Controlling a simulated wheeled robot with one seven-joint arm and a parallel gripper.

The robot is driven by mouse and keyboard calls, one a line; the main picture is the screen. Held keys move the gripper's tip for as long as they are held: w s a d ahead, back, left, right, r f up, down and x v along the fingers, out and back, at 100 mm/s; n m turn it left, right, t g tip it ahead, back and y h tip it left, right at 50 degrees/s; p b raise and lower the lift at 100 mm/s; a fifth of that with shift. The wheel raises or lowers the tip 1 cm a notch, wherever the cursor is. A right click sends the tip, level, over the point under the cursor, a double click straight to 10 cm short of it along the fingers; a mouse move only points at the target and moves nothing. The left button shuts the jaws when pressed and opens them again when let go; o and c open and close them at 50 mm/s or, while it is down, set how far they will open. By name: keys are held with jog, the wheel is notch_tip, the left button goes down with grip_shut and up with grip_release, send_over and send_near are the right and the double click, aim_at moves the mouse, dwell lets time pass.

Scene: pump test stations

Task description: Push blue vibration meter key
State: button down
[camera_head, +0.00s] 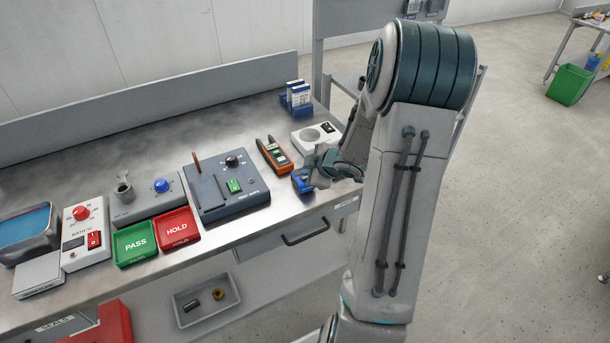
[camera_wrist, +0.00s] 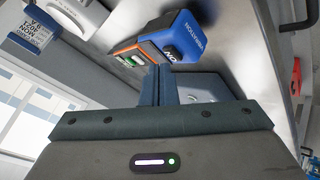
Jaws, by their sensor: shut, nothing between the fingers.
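The blue vibration meter (camera_head: 302,182) sits near the front edge of the bench, right of the pump test panel. In the wrist view the meter (camera_wrist: 187,36) shows its blue side with VIBRATION lettering and a face marked with white letters that look like "ON". My gripper (camera_head: 314,178) is right beside the meter. In the wrist view my gripper (camera_wrist: 160,68) is shut and empty, its fingertips close to the lettered face. I cannot tell whether they touch it. The key itself is not clearly visible, partly hidden by the fingers.
An orange handheld device (camera_head: 273,155) lies just behind the meter. A white unit with a round top (camera_head: 314,136) stands behind my gripper. The dark test panel (camera_head: 225,190) is to the left, then red HOLD (camera_head: 178,229) and green PASS (camera_head: 134,243) trays. A drawer handle (camera_head: 305,233) juts below the bench edge.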

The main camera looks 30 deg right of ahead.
jog(key=shift+r, duration=0.15)
notch_tip(320, 180, up, 6)
jog(key=p, duration=0.6)
dwell(1.2)
